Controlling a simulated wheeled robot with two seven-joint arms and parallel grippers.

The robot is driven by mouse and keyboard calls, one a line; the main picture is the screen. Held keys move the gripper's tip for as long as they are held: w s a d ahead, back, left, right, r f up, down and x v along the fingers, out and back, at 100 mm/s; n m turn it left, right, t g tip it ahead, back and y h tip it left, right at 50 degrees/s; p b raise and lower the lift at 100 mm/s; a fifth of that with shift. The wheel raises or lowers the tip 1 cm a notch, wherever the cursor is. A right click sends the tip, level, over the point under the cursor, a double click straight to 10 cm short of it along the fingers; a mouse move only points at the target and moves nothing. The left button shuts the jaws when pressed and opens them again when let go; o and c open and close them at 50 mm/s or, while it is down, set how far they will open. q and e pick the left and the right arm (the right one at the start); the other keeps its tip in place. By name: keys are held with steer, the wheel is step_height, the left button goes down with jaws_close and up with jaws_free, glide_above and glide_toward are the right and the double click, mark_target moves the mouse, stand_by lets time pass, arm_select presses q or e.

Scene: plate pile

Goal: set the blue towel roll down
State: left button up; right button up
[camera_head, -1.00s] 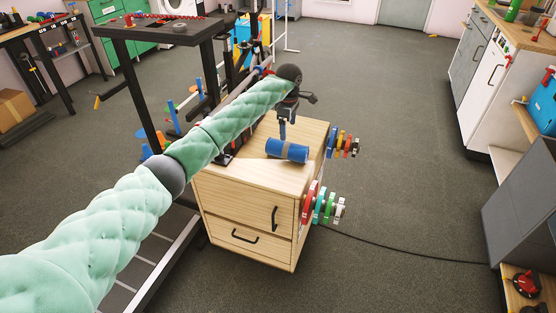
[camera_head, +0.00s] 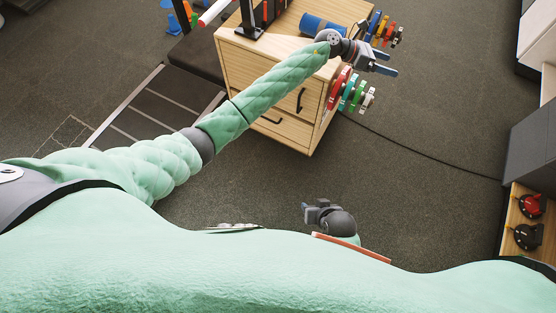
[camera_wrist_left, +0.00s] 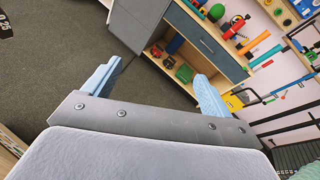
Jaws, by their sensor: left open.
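The blue towel roll (camera_head: 318,24) lies on its side on top of the wooden drawer cabinet (camera_head: 258,50), near its far right edge. My left gripper (camera_head: 388,62) is open and empty, out beyond the cabinet's right side and apart from the roll. In the left wrist view, its two light blue fingers (camera_wrist_left: 158,85) are spread with nothing between them, and the roll is not in sight. My right gripper (camera_head: 307,213) is low near my body, in front of the cabinet; its jaws are too small to judge.
Colored discs (camera_head: 352,92) stick out from the cabinet's right side, with more (camera_head: 382,28) behind. A black cable (camera_head: 420,150) runs over the floor. A shelf unit (camera_head: 528,222) stands at the right.

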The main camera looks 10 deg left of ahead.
arm_select(q)
steer(key=s+a+f+n+t+y, duration=0.1)
steer(key=s+a+n+t, duration=0.2)
steer(key=n, duration=0.6)
steer(key=s+a+f+n+t+y, duration=0.2)
steer(key=a+n+t, duration=0.3)
steer(key=n, duration=0.5)
steer(key=s+a+f+n+t+y, duration=0.2)
steer(key=a+n+t, duration=0.3)
steer(key=n+t, duration=0.3)
steer(key=shift+s+f+n, duration=0.25)
steer(key=shift+s+n, duration=0.65)
steer(key=shift+n, duration=0.2)
steer(key=s+a+f+n+g+y, duration=0.35)
steer(key=s+a+f+n, duration=0.35)
steer(key=s, duration=0.3)
steer(key=s+a+f+n+g+y, duration=0.3)
steer(key=s+a+f+n+y, duration=0.1)
steer(key=s+f+n, duration=0.6)
steer(key=s+a+f+n+g+h, duration=0.1)
steer(key=s+g, duration=0.4)
steer(key=s, duration=0.8)
steer(key=shift+s+a+f, duration=0.3)
steer(key=shift+a+f, duration=0.05)
steer(key=shift+a, duration=0.05)
